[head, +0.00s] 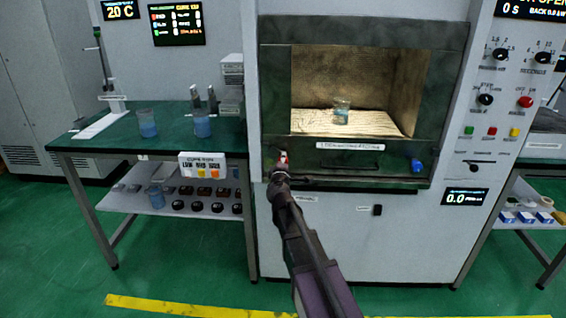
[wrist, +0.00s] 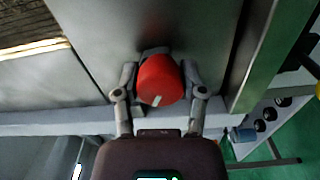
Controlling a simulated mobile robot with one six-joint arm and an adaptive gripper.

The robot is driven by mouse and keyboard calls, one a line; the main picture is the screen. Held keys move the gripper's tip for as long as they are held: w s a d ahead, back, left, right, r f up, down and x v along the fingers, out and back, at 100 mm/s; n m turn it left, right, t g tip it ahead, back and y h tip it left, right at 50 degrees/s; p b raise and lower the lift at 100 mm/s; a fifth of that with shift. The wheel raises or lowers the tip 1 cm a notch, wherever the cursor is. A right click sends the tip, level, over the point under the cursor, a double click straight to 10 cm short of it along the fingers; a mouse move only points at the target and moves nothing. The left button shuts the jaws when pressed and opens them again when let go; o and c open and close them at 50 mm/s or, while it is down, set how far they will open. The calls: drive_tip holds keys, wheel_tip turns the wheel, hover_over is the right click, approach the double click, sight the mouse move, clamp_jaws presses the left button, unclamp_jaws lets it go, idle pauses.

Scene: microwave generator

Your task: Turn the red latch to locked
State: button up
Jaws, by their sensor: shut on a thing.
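The red latch (wrist: 158,80) is a round red knob with a small white mark near its lower edge, on the front of the dark frame below the microwave's opening. In the head view only a bit of the red latch (head: 283,157) shows above my gripper. My gripper (wrist: 159,88) has one finger on each side of the red latch and is shut on it. It also shows in the head view (head: 281,172), at the lower left of the dark frame. The microwave chamber (head: 364,80) is lit and holds a beaker (head: 341,112) of bluish liquid.
A blue knob (head: 416,166) sits at the frame's lower right. A green-topped table (head: 170,133) with beakers stands left of the machine. The control panel (head: 497,90) with knobs and buttons is on the right. The green floor in front is clear.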

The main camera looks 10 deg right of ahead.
drive_tip(key=shift+w+m, duration=0.1)
drive_tip(key=shift+m, duration=0.4)
drive_tip(key=o, duration=1.2)
drive_tip(key=shift+f, duration=0.1)
drive_tip(key=shift+c, duration=0.2)
drive_tip(key=v, duration=1.2)
drive_tip(key=shift+d, duration=0.15)
